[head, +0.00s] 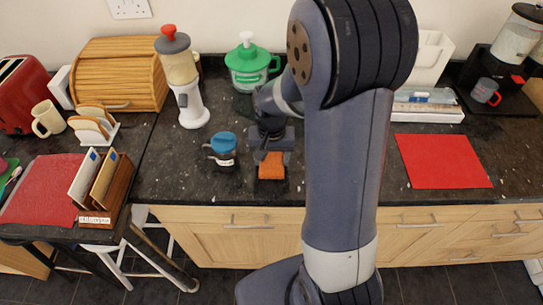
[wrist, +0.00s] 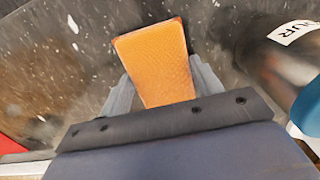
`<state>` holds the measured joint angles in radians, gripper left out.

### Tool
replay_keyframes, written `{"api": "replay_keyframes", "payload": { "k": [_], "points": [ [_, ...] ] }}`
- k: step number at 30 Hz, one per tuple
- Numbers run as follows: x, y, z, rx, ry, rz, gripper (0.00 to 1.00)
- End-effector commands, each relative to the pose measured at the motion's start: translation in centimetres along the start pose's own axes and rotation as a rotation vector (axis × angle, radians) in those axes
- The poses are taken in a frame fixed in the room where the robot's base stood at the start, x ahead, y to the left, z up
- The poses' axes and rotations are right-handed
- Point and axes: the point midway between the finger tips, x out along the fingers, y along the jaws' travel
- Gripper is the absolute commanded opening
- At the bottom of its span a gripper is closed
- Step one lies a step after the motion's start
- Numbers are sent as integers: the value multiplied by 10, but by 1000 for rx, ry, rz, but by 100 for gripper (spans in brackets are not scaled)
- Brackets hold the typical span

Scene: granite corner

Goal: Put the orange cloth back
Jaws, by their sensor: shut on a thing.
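The orange cloth (wrist: 157,62) is a flat rectangular piece held between the two fingers of my gripper (wrist: 155,90) in the wrist view. In the head view the cloth (head: 271,167) hangs at the end of my gripper (head: 271,153), near the front edge of the dark counter. My gripper is shut on it. I cannot tell whether the cloth touches the counter. My arm hides part of the counter to the right.
A dark jar with a blue lid (head: 222,145) stands just left of my gripper. A red mat (head: 441,161) lies bare on the right. A letter rack (head: 112,190) is at the left.

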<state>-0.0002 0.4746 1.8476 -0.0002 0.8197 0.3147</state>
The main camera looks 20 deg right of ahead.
Motion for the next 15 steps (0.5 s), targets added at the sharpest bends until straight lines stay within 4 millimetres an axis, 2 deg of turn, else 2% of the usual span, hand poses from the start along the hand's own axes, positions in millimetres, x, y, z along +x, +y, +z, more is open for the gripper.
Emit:
{"api": "replay_keyframes", "payload": {
  "k": [9, 10, 15],
  "points": [
    [5, 0, 0, 0, 0, 0, 40],
    [3, 0, 0, 0, 1, 0, 63],
    [2, 0, 0, 0, 0, 0, 77]
  ]
}}
